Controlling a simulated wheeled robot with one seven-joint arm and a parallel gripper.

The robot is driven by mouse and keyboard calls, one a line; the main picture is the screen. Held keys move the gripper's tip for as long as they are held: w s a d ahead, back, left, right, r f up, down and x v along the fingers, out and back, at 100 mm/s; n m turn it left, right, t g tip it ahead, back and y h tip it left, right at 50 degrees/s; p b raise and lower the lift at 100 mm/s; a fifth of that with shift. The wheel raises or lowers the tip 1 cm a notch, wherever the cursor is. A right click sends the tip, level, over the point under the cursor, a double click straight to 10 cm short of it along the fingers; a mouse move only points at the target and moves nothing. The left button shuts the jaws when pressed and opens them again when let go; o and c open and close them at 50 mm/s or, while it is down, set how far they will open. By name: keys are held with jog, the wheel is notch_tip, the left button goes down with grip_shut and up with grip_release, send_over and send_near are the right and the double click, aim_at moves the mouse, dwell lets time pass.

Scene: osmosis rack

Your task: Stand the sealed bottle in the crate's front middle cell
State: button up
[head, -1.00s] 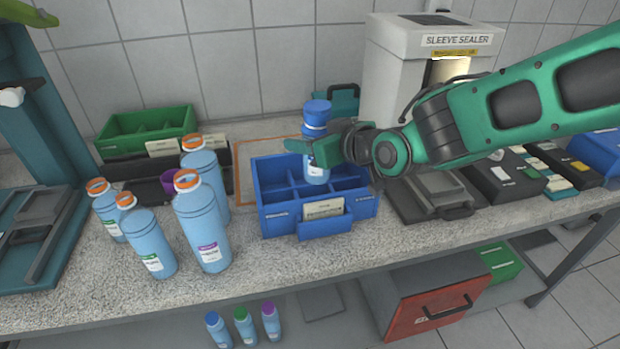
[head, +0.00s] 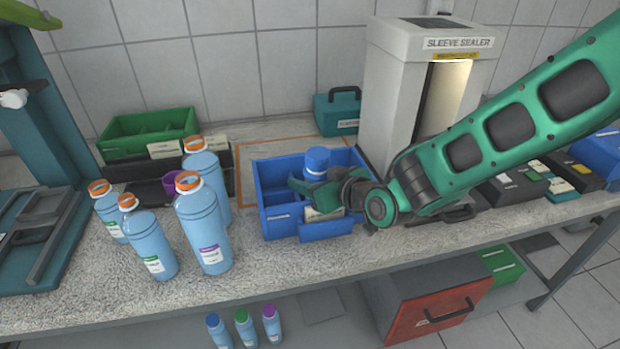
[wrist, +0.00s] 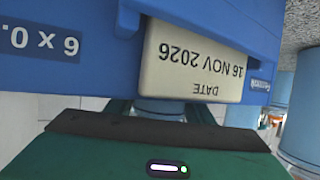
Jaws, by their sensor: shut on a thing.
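The sealed bottle shows its blue cap (head: 316,158) in the head view, standing upright within the blue crate's outline. Its lower body is hidden by my gripper and the crate. The blue crate (head: 282,225) has divided cells and sits on the bench. My gripper (head: 312,186) is shut on the bottle, low over the crate's front part. In the wrist view the crate's wall (wrist: 60,85) and its date card (wrist: 192,60) fill the top, and a small piece of the bottle (wrist: 160,108) shows between the fingers. I cannot tell which cell the bottle is in or whether it touches the floor.
Several blue bottles with orange-ringed necks (head: 205,225) stand left of the crate. The sleeve sealer (head: 405,85) and a teal case (head: 338,112) stand behind the crate.

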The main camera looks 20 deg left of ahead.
jog(key=o, duration=1.3)
jog(key=shift+f, duration=0.1)
jog(key=v, duration=1.2)
